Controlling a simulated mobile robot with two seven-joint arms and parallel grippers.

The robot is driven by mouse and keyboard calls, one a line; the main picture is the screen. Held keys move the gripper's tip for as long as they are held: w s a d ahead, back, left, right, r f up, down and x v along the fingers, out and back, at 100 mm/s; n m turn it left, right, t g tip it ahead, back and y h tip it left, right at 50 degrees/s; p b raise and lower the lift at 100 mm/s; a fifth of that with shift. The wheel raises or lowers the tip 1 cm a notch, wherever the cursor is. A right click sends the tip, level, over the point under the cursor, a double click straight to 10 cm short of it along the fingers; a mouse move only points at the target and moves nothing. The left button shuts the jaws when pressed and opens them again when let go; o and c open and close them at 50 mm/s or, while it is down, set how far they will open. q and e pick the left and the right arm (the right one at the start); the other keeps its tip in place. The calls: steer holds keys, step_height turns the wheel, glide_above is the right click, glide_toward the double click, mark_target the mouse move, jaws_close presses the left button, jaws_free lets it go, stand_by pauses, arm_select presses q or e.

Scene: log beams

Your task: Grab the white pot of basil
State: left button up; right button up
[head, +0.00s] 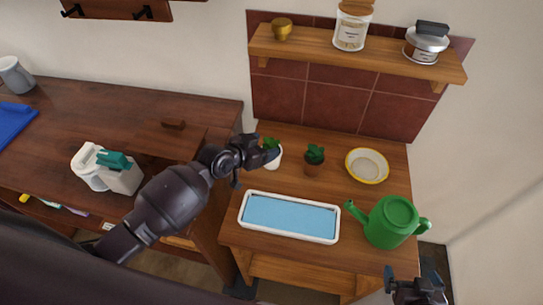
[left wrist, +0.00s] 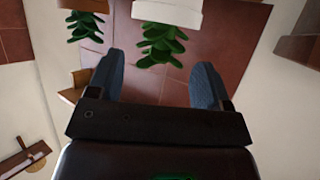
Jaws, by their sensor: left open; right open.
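The white pot (head: 273,162) with green basil stands on the wooden table, partly hidden behind my left gripper. My left gripper (head: 259,156) is open, just left of the pot. In the left wrist view the picture is upside down: the white pot (left wrist: 168,13) is at the top edge, partly cut off, and its basil (left wrist: 160,43) hangs below. The open fingers (left wrist: 157,85) point toward it with the plant between their lines, and nothing is held. My right gripper (head: 418,290) is open and empty at the lower right, in front of the table.
A terracotta pot (head: 313,168) with a plant stands right of the white pot. A yellow-rimmed bowl (head: 367,152), a green watering can (head: 389,222) and a blue-bottomed white tray (head: 290,218) share the table. A shelf (head: 390,62) with jars hangs above.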

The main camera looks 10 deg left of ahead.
mark_target(270, 142)
arm_select(q)
steer(key=shift+r+x, duration=0.15)
steer(key=shift+x, duration=1.25)
steer(key=shift+r+x, duration=0.15)
steer(key=shift+x, duration=1.2)
steer(key=shift+w, duration=0.2)
steer(key=c, duration=1.2)
jaws_close()
steer(key=shift+r, duration=0.15)
